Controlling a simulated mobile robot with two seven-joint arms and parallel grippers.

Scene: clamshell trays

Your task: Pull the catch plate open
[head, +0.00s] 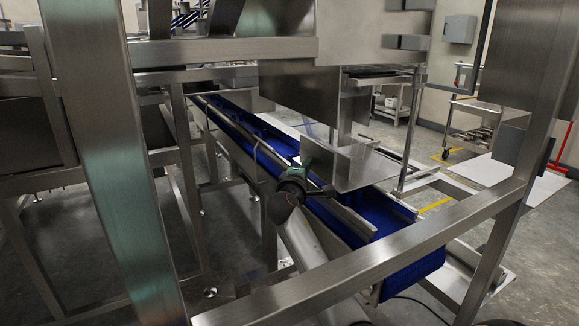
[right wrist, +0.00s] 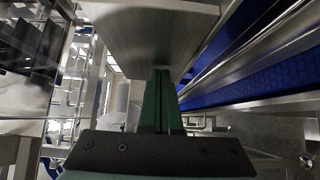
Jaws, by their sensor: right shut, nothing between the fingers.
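The catch plate (head: 352,166) is a bare, bent sheet of steel above the blue conveyor belt. It also shows as a broad grey surface at the top of the right wrist view (right wrist: 145,35). My right gripper (head: 318,188) is at the plate's lower left edge in the head view. In the right wrist view its two green fingers (right wrist: 161,75) are together with nothing between them, and their tips reach the plate's lower edge. I cannot tell whether they touch it. My left gripper is not in view.
The blue belt (head: 378,212) runs beneath the plate between steel rails. A steel frame bar (head: 375,265) crosses the foreground, and a thick post (head: 108,150) stands at the left. A wheeled cart (head: 476,122) is at the back right. Open floor shows behind the conveyor.

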